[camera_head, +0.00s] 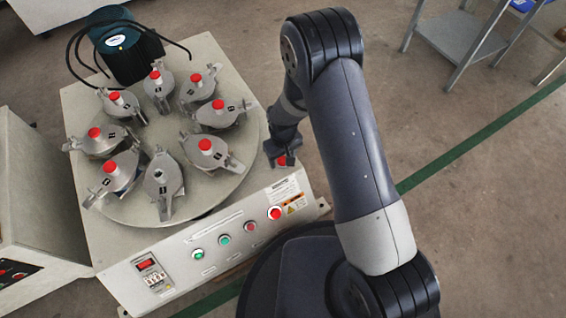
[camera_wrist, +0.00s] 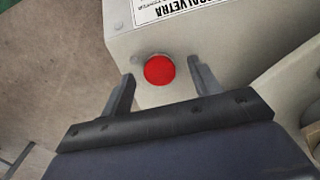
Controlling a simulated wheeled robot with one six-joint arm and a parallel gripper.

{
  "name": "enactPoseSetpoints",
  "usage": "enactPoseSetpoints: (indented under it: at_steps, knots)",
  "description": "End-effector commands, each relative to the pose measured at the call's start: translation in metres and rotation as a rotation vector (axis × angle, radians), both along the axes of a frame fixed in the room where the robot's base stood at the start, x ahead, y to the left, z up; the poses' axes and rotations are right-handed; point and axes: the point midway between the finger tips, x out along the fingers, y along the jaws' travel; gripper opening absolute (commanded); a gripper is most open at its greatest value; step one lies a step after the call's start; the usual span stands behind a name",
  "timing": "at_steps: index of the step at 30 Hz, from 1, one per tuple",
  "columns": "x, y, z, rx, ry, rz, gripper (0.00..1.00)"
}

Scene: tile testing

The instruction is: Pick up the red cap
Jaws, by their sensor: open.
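In the head view, red caps (camera_head: 205,145) top several grey clamped jars on a round turntable (camera_head: 240,185). One front jar (camera_head: 160,178) shows no red cap. My gripper (camera_head: 285,158) hangs by the machine's right front edge, right of the jars. In the wrist view, my gripper is open and empty, and a round red piece (camera_wrist: 159,69) on a pale surface appears between its fingers. A red knob (camera_head: 275,213) sits on the front panel in the head view. I cannot tell whether these two are the same thing.
The pale machine (camera_head: 85,125) carries a dark motor (camera_head: 122,50) with black cables at the back. Green and red buttons line its front panel (camera_head: 215,245). A pale cabinet (camera_head: 35,200) stands at left, and a metal table (camera_head: 460,40) at upper right. Open floor lies at right.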

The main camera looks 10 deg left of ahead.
Motion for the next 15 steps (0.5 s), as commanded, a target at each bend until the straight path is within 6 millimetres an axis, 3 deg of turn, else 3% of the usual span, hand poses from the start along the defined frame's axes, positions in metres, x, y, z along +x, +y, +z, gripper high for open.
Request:
enactPoseSetpoints:
  at_steps: [8, 15]
  knots:
    - [0.0004, -0.0002, -0.0053, 0.0, 0.0, -0.001, 0.58]
    - [0.0003, -0.0003, -0.0051, 0.0, 0.0, -0.001, 0.39]
